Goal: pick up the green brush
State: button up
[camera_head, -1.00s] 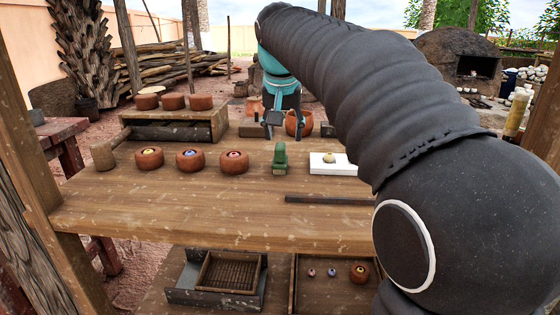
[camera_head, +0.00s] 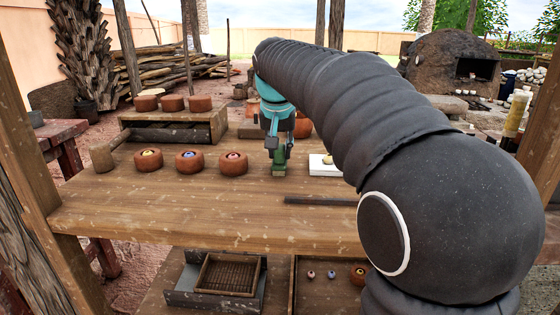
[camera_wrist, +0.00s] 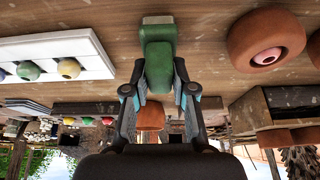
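The green brush (camera_head: 279,169) stands on the wooden table, with my gripper (camera_head: 279,155) lowered over it from above. In the wrist view the green brush (camera_wrist: 160,62) shows between the two fingers of my gripper (camera_wrist: 160,70), one on each side. The fingertips are very close to its sides; I cannot tell whether they press on it. The brush's pale end points away from the wrist camera. My gripper and arm hide part of the brush in the head view.
A white tray (camera_head: 322,171) with small balls lies right of the brush. Several clay bowls (camera_head: 233,164) with balls stand to the left. A dark rod (camera_head: 320,201) lies in front. A mallet (camera_head: 103,157) lies far left. The table's front left is clear.

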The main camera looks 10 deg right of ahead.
grip_shut()
jog(key=shift+r, duration=0.55)
jog(key=r, duration=0.2)
jog(key=d+r+p, duration=0.1)
jog(key=r, duration=0.1)
jog(key=shift+w+d, duration=0.1)
jog(key=w+d+r, duration=0.2)
jog(key=d+r, duration=0.4)
jog(key=d, duration=0.4)
jog(key=shift+d, duration=0.15)
